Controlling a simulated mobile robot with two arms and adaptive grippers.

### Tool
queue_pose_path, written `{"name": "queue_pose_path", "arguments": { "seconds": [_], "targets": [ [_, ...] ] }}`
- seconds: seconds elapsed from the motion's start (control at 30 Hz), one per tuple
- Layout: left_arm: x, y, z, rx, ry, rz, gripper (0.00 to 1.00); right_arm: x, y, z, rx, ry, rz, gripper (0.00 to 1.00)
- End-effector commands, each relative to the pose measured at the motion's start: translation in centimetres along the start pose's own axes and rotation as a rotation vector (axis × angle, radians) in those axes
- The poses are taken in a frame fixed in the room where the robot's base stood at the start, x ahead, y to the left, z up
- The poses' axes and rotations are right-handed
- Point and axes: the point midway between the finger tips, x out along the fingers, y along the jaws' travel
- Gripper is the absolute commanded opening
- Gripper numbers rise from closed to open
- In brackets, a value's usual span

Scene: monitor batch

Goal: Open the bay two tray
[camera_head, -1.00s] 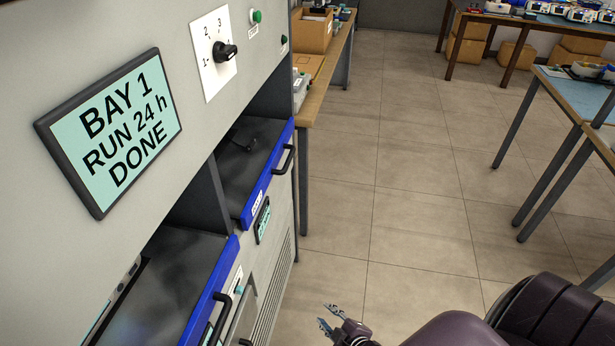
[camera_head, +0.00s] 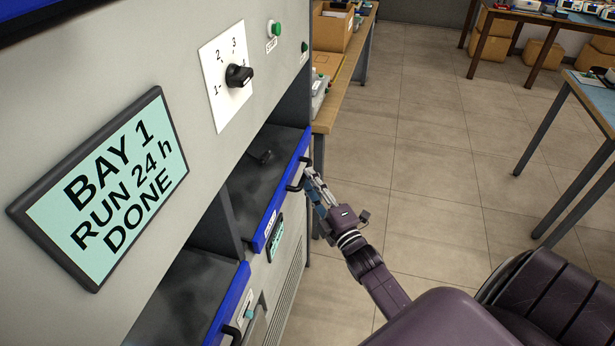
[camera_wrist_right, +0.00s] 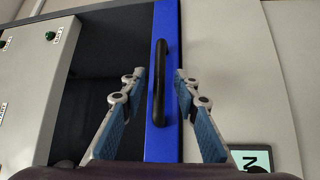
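The cabinet has two trays with blue fronts. The farther tray (camera_head: 272,215) has a black handle (camera_head: 297,176); I cannot read its label, so its bay number is unclear. The nearer tray (camera_head: 234,296) is at the lower left. My right gripper (camera_head: 309,178) is at the farther tray's handle. In the right wrist view the open fingers (camera_wrist_right: 159,76) stand on either side of the black handle (camera_wrist_right: 160,98), with gaps between them and it. The left gripper is not in view.
A screen (camera_head: 110,190) on the cabinet reads BAY 1 RUN 24 h DONE. A dial (camera_head: 238,76) and green button (camera_head: 275,28) are above the trays. A wooden bench (camera_head: 345,85) stands beyond the cabinet.

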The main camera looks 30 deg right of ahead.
Motion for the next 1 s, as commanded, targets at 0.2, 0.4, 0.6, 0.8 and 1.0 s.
{"name": "queue_pose_path", "arguments": {
  "seconds": [0.2, 0.4, 0.6, 0.8, 1.0],
  "targets": [
    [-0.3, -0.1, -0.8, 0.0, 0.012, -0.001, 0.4, 1.6, 0.0, 0.0, 0.001, 0.0, -0.001, 0.29],
    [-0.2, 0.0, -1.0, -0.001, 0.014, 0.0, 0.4, 1.7, -0.1, 0.0, 0.001, 0.0, -0.002, 0.29],
    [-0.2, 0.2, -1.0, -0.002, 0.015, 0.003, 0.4, 1.7, -0.1, 0.0, 0.002, 0.0, -0.002, 0.14],
    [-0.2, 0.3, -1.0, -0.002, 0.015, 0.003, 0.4, 1.6, -0.1, 0.0, 0.002, 0.0, -0.002, 0.0],
    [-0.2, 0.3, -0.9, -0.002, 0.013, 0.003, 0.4, 1.6, -0.1, 0.0, 0.002, 0.0, -0.002, 0.0]
  ]
}}
